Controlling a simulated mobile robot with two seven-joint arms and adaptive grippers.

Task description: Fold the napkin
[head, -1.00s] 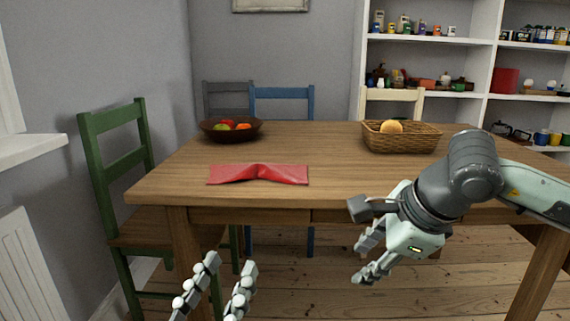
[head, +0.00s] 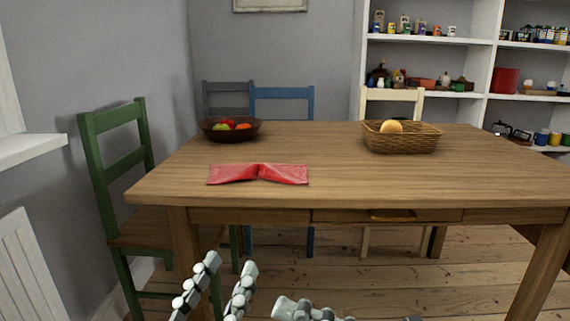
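The red napkin (head: 258,174) lies on the wooden table (head: 330,165) near its front edge, left of the middle. It is spread wide, with a raised crease near its centre. My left gripper (head: 230,263) is low in front of the table, below the napkin in the picture. Its two fingers stand apart with nothing between them. Part of my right gripper (head: 300,310) shows at the bottom edge. Most of it is cut off, so its opening is hidden.
A dark bowl of fruit (head: 231,133) stands behind the napkin. A wicker basket (head: 401,138) with a round orange-yellow item stands at the right. A green chair (head: 120,180) is at the table's left end. The tabletop right of the napkin is clear.

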